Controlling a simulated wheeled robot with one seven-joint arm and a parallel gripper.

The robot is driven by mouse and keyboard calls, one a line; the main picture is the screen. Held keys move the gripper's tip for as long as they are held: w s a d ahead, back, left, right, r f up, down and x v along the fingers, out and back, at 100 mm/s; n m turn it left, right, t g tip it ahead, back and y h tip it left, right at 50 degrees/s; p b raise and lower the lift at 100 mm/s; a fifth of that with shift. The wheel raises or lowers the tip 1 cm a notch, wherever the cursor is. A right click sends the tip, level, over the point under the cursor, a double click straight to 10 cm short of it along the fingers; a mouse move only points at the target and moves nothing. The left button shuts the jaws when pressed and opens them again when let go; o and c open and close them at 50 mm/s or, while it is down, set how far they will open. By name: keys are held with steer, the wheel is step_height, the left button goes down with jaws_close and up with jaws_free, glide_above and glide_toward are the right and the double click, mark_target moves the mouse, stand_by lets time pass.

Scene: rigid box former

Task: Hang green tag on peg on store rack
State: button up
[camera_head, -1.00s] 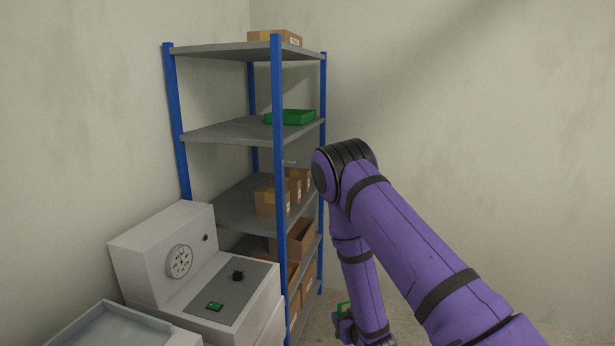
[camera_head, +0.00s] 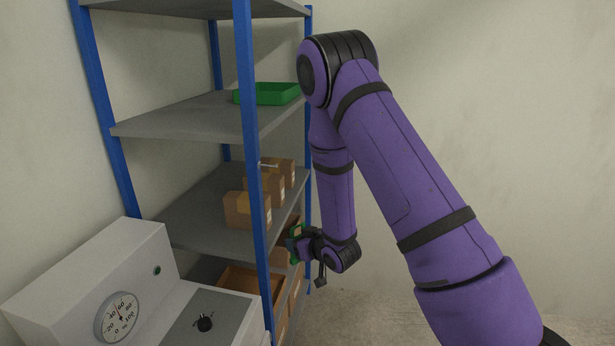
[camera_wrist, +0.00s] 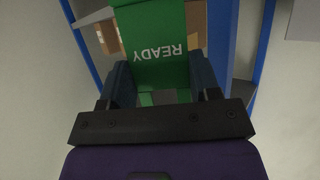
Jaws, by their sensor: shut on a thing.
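My gripper (camera_head: 303,243) is shut on the green tag (camera_wrist: 152,45), which reads "READY" upside down in the wrist view. The tag sits between the two dark fingers and extends past them. In the head view only a small part of the green tag (camera_head: 297,231) shows, beside the right side of the store rack (camera_head: 250,150), below the middle shelf. A thin pale rod, seemingly the peg (camera_head: 269,165), shows near the rack's front blue post, above the gripper's height. It is too small to tell exactly where it is fixed.
Cardboard boxes (camera_head: 247,210) stand on the middle shelf, with more below. A green tray (camera_head: 268,93) is on the shelf above. A white machine with a dial (camera_head: 118,316) stands at lower left. The floor right of the rack is clear.

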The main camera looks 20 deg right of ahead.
step_height(320, 180, up, 21)
steer(key=s+d+n+g+y, duration=0.2)
steer(key=n+g+y, duration=0.1)
steer(key=n+y, duration=0.2)
steer(key=shift+w+a+f, duration=0.25)
steer(key=shift+w+a, duration=0.55)
steer(key=shift+a, duration=0.5)
steer(key=shift+w+a+f, duration=0.25)
steer(key=shift+w+a, duration=0.6)
steer(key=shift+a, duration=0.5)
steer(key=shift+w+a+f, duration=0.25)
steer(key=shift+w+a, duration=0.55)
steer(key=shift+a, duration=0.5)
steer(key=o, duration=1)
